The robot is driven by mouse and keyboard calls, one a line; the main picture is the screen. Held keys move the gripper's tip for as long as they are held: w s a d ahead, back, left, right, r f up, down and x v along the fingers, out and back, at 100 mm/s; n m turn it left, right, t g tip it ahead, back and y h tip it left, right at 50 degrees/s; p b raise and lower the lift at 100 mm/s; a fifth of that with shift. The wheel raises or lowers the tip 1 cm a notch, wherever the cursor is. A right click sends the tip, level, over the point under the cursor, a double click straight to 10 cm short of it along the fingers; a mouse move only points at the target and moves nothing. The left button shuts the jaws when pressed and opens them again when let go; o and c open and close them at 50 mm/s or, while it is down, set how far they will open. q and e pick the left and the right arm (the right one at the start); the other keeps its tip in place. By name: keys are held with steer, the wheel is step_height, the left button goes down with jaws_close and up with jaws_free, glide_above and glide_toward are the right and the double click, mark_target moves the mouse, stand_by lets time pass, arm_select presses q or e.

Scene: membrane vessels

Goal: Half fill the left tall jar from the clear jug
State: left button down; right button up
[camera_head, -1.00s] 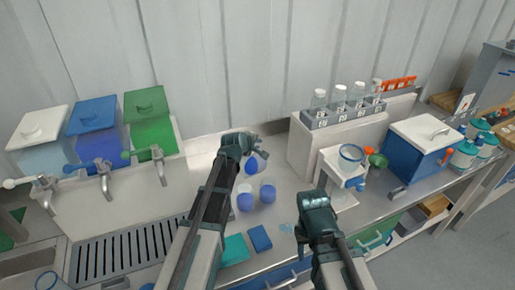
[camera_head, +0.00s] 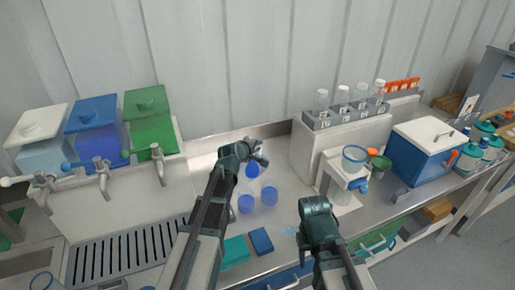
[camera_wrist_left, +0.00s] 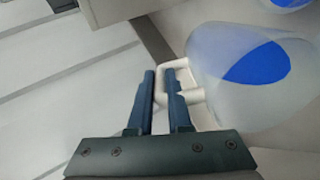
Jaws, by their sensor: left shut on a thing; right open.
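My left gripper (camera_head: 262,152) is over the back middle of the steel bench. In the left wrist view its fingers (camera_wrist_left: 162,95) are shut on the white handle (camera_wrist_left: 190,90) of the clear jug (camera_wrist_left: 215,65), which holds blue liquid. In the head view the jug's blue liquid (camera_head: 252,170) shows just below this gripper, which partly hides the jug. Two pale vessels with blue contents, one at left (camera_head: 246,204) and one at right (camera_head: 269,195), stand in front; I cannot tell which is the left tall jar. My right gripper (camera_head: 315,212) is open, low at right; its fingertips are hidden.
Lidded tanks in white (camera_head: 42,140), blue (camera_head: 95,135) and green (camera_head: 150,125) with taps stand at left over a drain grate (camera_head: 120,255). A bottle rack (camera_head: 345,115), a white stand (camera_head: 345,175) and a blue box (camera_head: 425,150) are at right. Flat teal (camera_head: 236,250) and blue (camera_head: 261,240) pieces lie in front.

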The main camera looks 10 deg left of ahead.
arm_select(q)
steer(key=shift+s+a+t+b, duration=0.1)
steer(key=shift+s+t+b, duration=0.3)
steer(key=shift+b, duration=0.2)
stand_by(0.6)
steer(key=shift+s+r+t+b, duration=0.1)
steer(key=shift+s+t+b, duration=0.2)
steer(key=shift+t+b, duration=0.3)
steer(key=shift+s+b, duration=0.15)
steer(key=shift+b, duration=0.2)
